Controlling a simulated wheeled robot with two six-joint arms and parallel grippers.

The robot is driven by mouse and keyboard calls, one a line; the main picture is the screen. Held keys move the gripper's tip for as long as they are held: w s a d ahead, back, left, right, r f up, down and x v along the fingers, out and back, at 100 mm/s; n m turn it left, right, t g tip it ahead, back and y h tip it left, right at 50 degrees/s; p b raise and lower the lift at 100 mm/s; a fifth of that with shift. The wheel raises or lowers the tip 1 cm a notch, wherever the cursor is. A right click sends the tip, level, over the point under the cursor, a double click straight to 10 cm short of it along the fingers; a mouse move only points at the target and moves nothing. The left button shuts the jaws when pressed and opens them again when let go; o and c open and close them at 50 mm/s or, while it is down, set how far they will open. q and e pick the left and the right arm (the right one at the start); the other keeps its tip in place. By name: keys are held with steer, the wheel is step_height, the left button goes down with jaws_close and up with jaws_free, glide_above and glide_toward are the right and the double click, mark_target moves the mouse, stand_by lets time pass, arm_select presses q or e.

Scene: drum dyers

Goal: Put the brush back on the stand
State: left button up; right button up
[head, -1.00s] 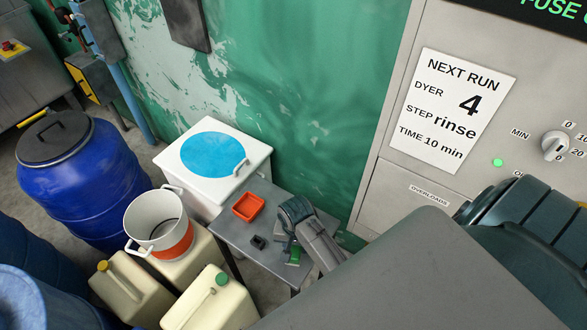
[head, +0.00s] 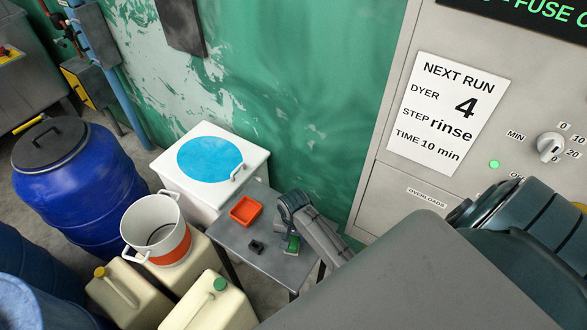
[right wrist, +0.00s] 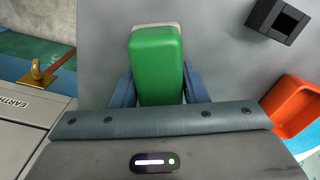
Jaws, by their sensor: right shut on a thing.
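The brush shows as a green block (head: 291,246) at the right side of the small grey table (head: 231,236). In the right wrist view the green brush (right wrist: 157,65) stands between the two blue-grey fingers of my right gripper (right wrist: 158,88), with a pale edge at its far end. My right gripper (head: 283,231) is shut on it. A small black square holder with a hollow middle (head: 256,246), likely the stand, sits on the table left of the brush. It also shows at the upper right of the right wrist view (right wrist: 277,20). My left gripper is out of view.
An orange tray (head: 246,210) sits behind the black holder. A white bin with a blue disc (head: 190,185) stands behind the table. A white and orange bucket (head: 158,232) and cream canisters (head: 215,305) crowd the left. The grey machine (head: 390,195) stands at the right.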

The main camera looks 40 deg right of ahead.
steer(key=o, duration=0.9)
steer(key=shift+o, duration=0.2)
step_height(320, 180, up, 11)
steer(key=b, duration=0.3)
steer(key=shift+r, duration=0.6)
